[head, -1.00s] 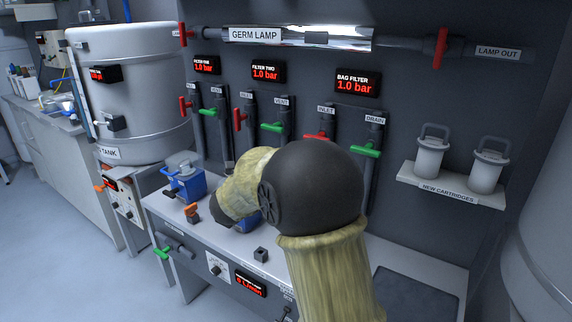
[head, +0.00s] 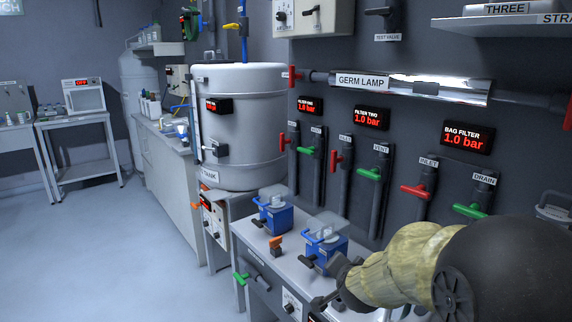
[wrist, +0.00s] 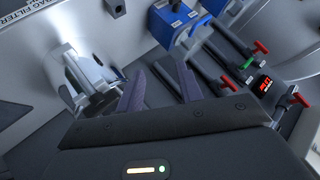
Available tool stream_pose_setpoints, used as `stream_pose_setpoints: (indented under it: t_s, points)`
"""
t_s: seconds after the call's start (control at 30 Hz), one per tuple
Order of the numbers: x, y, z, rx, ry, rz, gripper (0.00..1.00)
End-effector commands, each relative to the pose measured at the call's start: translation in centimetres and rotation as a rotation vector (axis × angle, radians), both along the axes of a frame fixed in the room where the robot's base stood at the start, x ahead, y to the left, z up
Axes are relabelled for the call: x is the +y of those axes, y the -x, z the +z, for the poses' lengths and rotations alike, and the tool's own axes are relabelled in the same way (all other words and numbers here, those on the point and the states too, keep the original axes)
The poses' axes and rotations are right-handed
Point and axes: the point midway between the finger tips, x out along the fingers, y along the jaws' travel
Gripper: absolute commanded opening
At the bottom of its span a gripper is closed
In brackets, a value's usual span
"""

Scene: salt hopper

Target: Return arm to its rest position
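My arm (head: 425,262) shows at the lower right of the head view, with a dark round joint and a pale yellowish sleeve. It stretches left over the bench. My gripper (head: 326,298) is small and dark there, low beside the nearer blue unit, and its fingers are hard to make out. In the wrist view my gripper (wrist: 149,72) shows two dark fingers apart, with nothing visible between them. A blue unit (wrist: 178,32) lies beyond the fingertips in that view.
The bench (head: 285,262) carries two blue units (head: 322,250) with clear covers and an orange-handled switch (head: 276,243). Red and green valve handles (head: 371,174) stick out from the wall behind. A large tank (head: 245,135) stands left of the bench. The floor (head: 135,255) at left is clear.

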Motion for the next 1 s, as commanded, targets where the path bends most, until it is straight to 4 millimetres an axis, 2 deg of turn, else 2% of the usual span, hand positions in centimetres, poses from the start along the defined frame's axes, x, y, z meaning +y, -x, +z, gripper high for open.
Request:
stream_pose_setpoints:
  t_s: [0.03,0.2,0.4,0.57,0.6,0.87,1.0]
  points:
    - [0.3,2.0,-1.4,0.082,0.046,0.079,0.36]
    - [0.6,8.9,-5.5,0.347,0.189,0.331,0.36]
    - [-0.2,15.7,-8.3,0.581,0.304,0.544,0.36]
    - [-1.3,20.8,-9.7,0.742,0.376,0.686,0.36]
    - [-1.2,20.5,-8.4,0.737,0.376,0.685,0.36]
    - [-1.1,20.3,-4.3,0.733,0.373,0.68,0.36]
    - [-1.1,20.3,-1.3,0.731,0.373,0.678,0.36]
